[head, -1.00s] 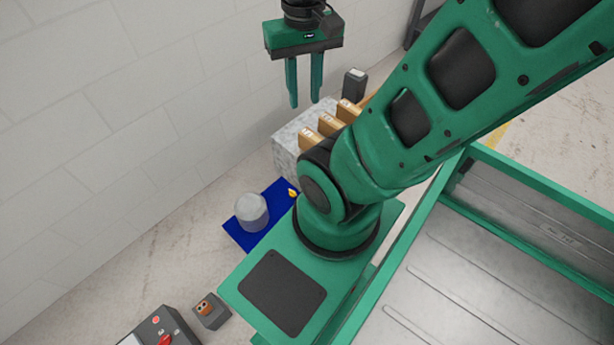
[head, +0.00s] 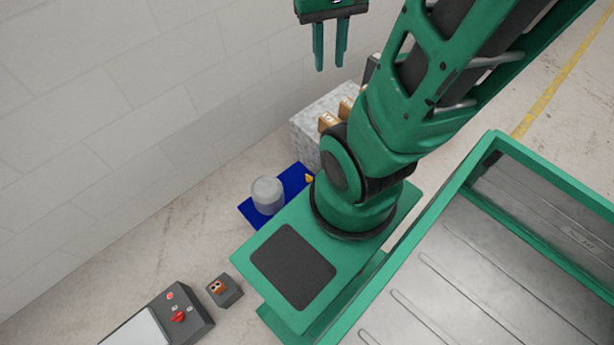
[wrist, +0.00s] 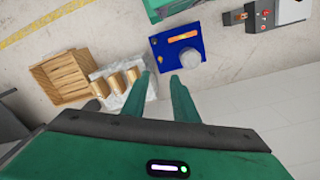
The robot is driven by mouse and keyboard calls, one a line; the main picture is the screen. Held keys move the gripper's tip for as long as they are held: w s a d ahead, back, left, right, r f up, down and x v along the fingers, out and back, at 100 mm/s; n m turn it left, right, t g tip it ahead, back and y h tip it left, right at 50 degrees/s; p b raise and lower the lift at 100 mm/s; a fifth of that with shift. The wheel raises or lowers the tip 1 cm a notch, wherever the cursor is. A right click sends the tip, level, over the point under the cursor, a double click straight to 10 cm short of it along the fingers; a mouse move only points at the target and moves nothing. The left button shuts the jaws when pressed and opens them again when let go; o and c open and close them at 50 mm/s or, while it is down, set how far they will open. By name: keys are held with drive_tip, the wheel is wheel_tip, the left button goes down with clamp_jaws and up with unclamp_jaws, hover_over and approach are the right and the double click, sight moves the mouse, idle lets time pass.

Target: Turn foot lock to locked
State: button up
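My gripper (head: 330,68) hangs at the top of the head view, with its two fingers apart and nothing between them. In the wrist view my gripper (wrist: 161,78) points toward the floor beside a blue mat (wrist: 160,50). No part is plainly labelled as the foot lock. A dark control box (head: 198,318) with a red knob (head: 179,317) stands at the lower left of the head view. A small grey box (head: 230,296) with an orange part on top stands beside it. Both are well away from my gripper. The lock's setting cannot be read.
A grey cylinder (head: 267,195) and a yellow piece (head: 309,178) are on the blue mat. A pale speckled block (head: 308,133) with tan blocks (head: 328,122) stands by the wall. A wooden crate (wrist: 62,75) lies beyond. Floor between mat and boxes is clear.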

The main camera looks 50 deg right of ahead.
drive_tip(key=w+d+f+n, duration=0.1)
drive_tip(key=w+d+f, duration=0.4)
drive_tip(key=w+f, duration=0.4)
drive_tip(key=w+d+f+n, duration=0.2)
drive_tip(key=w+d+f, duration=0.4)
drive_tip(key=f, duration=0.5)
drive_tip(key=n, duration=0.2)
approach(309, 177)
drive_tip(key=shift+y, duration=0.3)
drive_tip(key=f, duration=0.8)
drive_tip(key=shift+d, duration=0.3)
